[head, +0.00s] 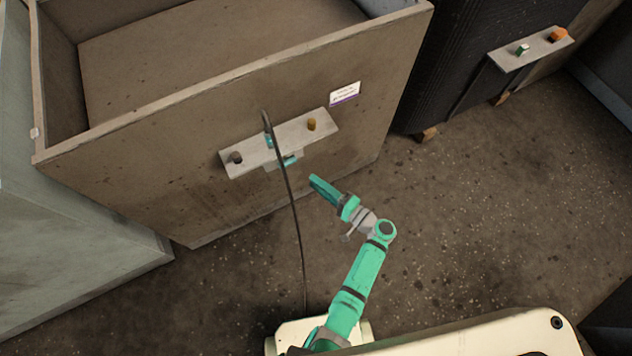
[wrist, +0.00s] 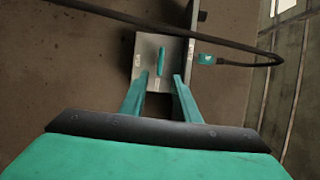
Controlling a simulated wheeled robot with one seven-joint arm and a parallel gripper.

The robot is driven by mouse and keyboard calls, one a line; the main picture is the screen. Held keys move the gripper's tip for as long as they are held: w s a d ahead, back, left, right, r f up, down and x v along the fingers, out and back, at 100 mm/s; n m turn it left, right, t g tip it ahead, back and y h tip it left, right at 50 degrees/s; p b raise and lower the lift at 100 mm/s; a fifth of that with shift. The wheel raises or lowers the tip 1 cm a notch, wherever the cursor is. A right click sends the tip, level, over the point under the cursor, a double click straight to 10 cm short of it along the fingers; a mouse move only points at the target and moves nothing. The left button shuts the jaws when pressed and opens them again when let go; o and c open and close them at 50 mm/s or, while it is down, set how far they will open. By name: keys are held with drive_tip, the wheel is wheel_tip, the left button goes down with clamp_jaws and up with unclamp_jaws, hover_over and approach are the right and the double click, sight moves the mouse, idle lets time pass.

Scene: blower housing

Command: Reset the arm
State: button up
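My teal arm (head: 361,275) reaches up from the bottom in the head view. My gripper (head: 314,180) points toward the front of a large brown box-like housing (head: 200,130), a little short of its grey plate (head: 250,142). In the wrist view, the two fingers of my gripper (wrist: 158,76) stand apart with nothing between them. Ahead of them is a grey plate (wrist: 147,75) with a teal bar (wrist: 160,60). The bar appears clear of the fingertips.
A dark cable (head: 294,220) rises from my base to the plate; its teal end (wrist: 205,59) shows beside the plate in the wrist view. A brown knob (head: 311,124) and a dark knob (head: 236,158) sit on the plate. Floor at right (head: 500,200) is clear.

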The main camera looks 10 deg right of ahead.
idle(0.3)
drive_tip(key=s+a+f+n+g+h, duration=0.1)
drive_tip(key=s+a+f+g+h, duration=0.2)
drive_tip(key=s+f, duration=0.4)
drive_tip(key=s+a+f+g+h, duration=0.1)
drive_tip(key=s+a+f+h, duration=0.1)
drive_tip(key=s+f+h, duration=0.45)
drive_tip(key=s+r+n+h, duration=0.1)
drive_tip(key=s+r+n, duration=0.2)
drive_tip(key=s+r, duration=0.5)
drive_tip(key=s+a+r+n+t, duration=0.1)
drive_tip(key=s+r+n+t, duration=0.1)
drive_tip(key=r, duration=1.1)
drive_tip(key=s+a+r+n+t+h, duration=0.1)
drive_tip(key=s+r, duration=0.5)
drive_tip(key=r, duration=0.7)
drive_tip(key=a+n+t, duration=0.1)
drive_tip(key=n+t, duration=0.1)
drive_tip(key=n, duration=0.1)
drive_tip(key=shift+a+t, duration=0.15)
drive_tip(key=shift+t, duration=0.15)
